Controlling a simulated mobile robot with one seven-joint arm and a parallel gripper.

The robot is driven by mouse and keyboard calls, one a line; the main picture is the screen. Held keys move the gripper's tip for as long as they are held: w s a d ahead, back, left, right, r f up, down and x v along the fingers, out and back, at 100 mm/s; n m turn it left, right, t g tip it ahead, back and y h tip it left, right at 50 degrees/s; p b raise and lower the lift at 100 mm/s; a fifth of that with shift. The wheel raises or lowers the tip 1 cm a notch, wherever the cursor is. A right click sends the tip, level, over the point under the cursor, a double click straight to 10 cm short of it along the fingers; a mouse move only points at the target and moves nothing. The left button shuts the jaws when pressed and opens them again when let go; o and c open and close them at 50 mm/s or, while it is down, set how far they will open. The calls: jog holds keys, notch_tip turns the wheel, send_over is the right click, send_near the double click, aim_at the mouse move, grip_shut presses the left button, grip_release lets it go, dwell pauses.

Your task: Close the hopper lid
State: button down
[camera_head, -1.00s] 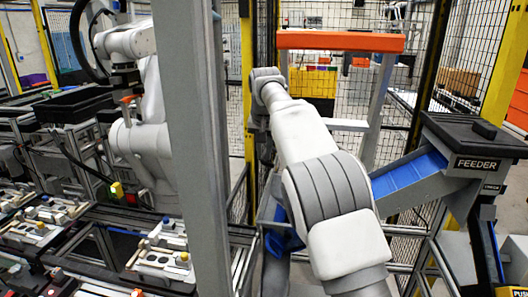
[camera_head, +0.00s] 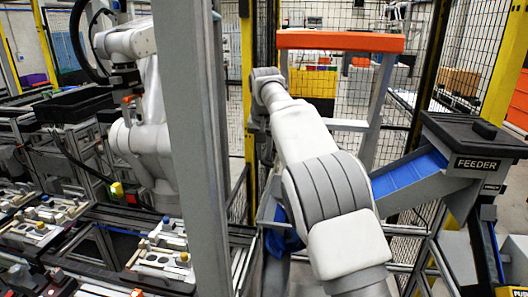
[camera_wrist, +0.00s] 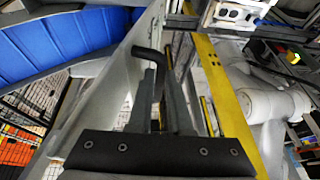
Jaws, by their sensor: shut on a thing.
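My gripper (camera_wrist: 160,78) shows in the wrist view with its two dark fingers close together. They are shut on a black bent handle (camera_wrist: 147,51) beside a pale grey slanted panel (camera_wrist: 118,90). Whether this panel is the hopper lid, I cannot tell. A blue ribbed surface (camera_wrist: 60,45) lies to the left of the panel. In the head view my own arm hides the gripper and the handle. The feeder (camera_head: 482,150) at the right has a flat black top with a small raised block, and a blue-lined chute (camera_head: 410,175) slopes down from it to the left.
A grey post (camera_head: 195,140) stands left of my arm. An orange-topped frame (camera_head: 340,41) and mesh fencing are behind it. Another white robot arm (camera_head: 145,135) and fixture rows (camera_head: 165,255) are at the left. A yellow post (camera_wrist: 222,100) runs close to my gripper's right.

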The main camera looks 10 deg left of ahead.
jog(key=shift+d, duration=0.1)
dwell(0.3)
jog(key=d+f+m+y+b, duration=0.1)
jog(key=d+f+y+b, duration=0.3)
jog(key=b, duration=0.4)
jog(key=d+f+m+y+b, duration=0.1)
jog(key=d+f+y+b, duration=0.3)
jog(key=d+f+b, duration=0.2)
jog(key=w+d+f+m+y+b, duration=0.1)
jog(key=d+f+y+b, duration=0.3)
jog(key=d+b, duration=0.5)
jog(key=shift+d+f+t+b, duration=0.1)
jog(key=shift+f+t+b, duration=0.3)
jog(key=shift+f+b, duration=0.8)
jog(key=shift+d+r+y+b, duration=0.1)
jog(key=shift+y+b, duration=0.3)
jog(key=shift+b, duration=0.3)
jog(key=shift+d+f+b, duration=0.25)
jog(key=shift+f+b, duration=0.6)
jog(key=shift+f, duration=0.4)
jog(key=c, duration=0.8)
grip_release()
jog(key=shift+c, duration=0.2)
jog(key=p+v, duration=0.1)
jog(key=v, duration=1.6)
jog(key=shift+d+r+p, duration=0.2)
jog(key=shift+r+p, duration=0.2)
